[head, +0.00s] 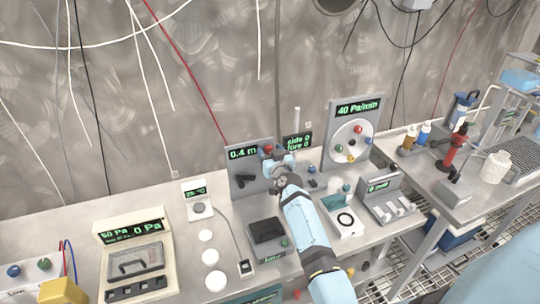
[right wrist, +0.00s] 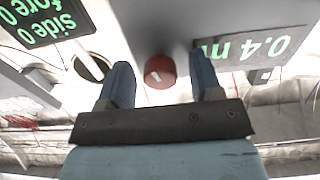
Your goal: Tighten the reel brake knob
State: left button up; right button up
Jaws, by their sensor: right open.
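The red reel brake knob (right wrist: 160,71) is a small round knob with a white mark, on the grey panel (right wrist: 150,22) that reads 0.4 m. In the head view the knob (head: 268,149) shows at the panel's upper right, partly hidden by my right gripper (head: 279,160). In the right wrist view my right gripper (right wrist: 162,82) is open, with one blue finger on either side of the knob. The fingers appear apart from it. A black crank handle (head: 245,181) sits lower on the panel. My left gripper is not in view.
The "side 0 fore 0" display (head: 298,142) stands right beside the panel. A 40 Pa/min panel (head: 345,108) with a white dial is further right. A black-topped box (head: 268,231) and a white tray (head: 342,218) flank my right arm. Cables hang along the wall.

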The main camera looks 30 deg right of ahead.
jog(key=shift+c, duration=0.4)
jog(key=c, duration=0.8)
jog(key=shift+m+p, duration=0.3)
jog(key=shift+m, duration=1.2)
jog(key=shift+c, duration=0.2)
jog(key=o, duration=0.9)
jog(key=shift+s, duration=0.1)
